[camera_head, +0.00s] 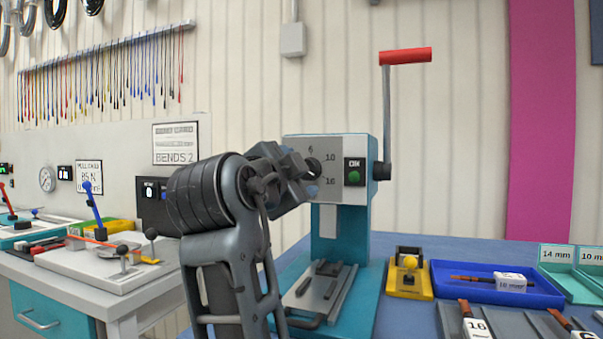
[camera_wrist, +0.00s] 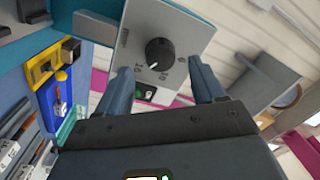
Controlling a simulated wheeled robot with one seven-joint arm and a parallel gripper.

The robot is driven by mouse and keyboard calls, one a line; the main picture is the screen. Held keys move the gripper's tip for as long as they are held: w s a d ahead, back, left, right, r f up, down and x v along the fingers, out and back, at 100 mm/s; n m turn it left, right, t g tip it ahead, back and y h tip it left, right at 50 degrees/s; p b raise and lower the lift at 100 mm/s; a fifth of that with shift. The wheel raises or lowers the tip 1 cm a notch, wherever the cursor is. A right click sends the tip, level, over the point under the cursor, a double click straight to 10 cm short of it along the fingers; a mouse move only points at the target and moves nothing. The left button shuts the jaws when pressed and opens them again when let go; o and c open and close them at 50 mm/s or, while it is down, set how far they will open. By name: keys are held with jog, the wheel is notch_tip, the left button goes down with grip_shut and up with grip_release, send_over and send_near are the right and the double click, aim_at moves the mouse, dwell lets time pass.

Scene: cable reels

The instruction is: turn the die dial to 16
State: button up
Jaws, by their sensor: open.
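The die dial is a round black knob (camera_wrist: 160,52) on a grey plate (camera_head: 355,178) on the teal press. In the head view the knob is partly hidden by my gripper (camera_head: 306,178), and the numbers 6, 10 and 16 show around it. In the wrist view a small light mark shows on the knob, but I cannot tell which number it faces. My gripper (camera_wrist: 137,60) is open and empty in front of the plate.
A green button (camera_head: 354,171) sits right of the dial. The press lever with its red handle (camera_head: 405,56) rises at the right. A yellow fixture (camera_head: 409,275) and a blue tray (camera_head: 470,270) stand on the bench, right of the press.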

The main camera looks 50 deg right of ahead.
jog(key=v, duration=0.3)
jog(key=shift+s+a, duration=0.1)
jog(key=shift+a, duration=0.15)
jog(key=shift+a, duration=0.1)
dwell(0.3)
